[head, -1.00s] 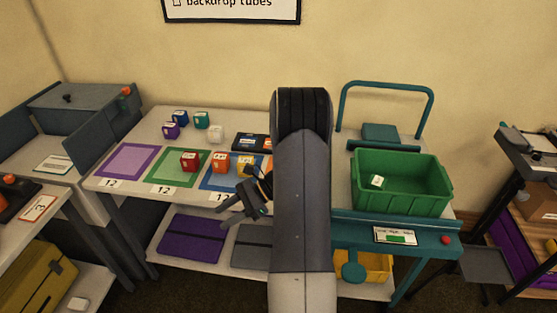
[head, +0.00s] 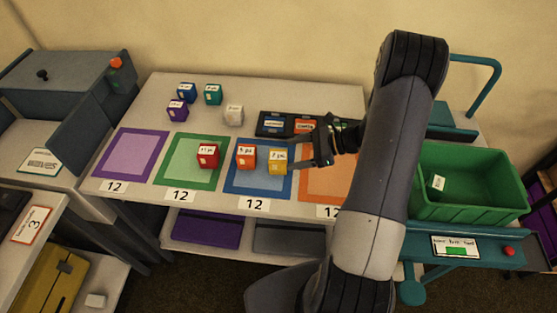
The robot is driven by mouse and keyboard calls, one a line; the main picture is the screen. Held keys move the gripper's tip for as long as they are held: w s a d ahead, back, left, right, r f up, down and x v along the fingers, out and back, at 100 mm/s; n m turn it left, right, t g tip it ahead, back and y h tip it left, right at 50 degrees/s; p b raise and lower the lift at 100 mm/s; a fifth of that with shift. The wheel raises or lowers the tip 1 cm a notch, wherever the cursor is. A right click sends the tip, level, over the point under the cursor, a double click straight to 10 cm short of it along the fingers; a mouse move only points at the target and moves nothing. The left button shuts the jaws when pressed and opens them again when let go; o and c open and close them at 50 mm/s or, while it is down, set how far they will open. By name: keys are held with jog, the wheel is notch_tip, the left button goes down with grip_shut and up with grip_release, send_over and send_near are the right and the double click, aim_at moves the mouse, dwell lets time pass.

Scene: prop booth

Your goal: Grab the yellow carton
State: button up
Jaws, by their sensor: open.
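The yellow carton (head: 278,161) stands at the right side of the blue square mat (head: 245,186) on the table. An orange carton (head: 246,156) stands close to its left. My gripper (head: 300,154) is open, its fingers pointing left towards the yellow carton from its right side. The fingertips are very close to the carton; I cannot tell whether they touch it or how far they reach around it.
A red carton (head: 208,156) stands on the green mat (head: 178,177). Purple (head: 177,110), blue (head: 187,92), teal (head: 213,94) and white cartons (head: 234,115) stand behind. A dark tray (head: 273,122) lies behind the yellow carton. A green crate (head: 465,205) is at the right.

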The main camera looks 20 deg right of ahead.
aim_at(281, 156)
jog(key=p+x, duration=0.1)
jog(key=x, duration=0.3)
jog(key=shift+a, duration=0.1)
jog(key=shift+c, duration=0.5)
jog(key=c, duration=1)
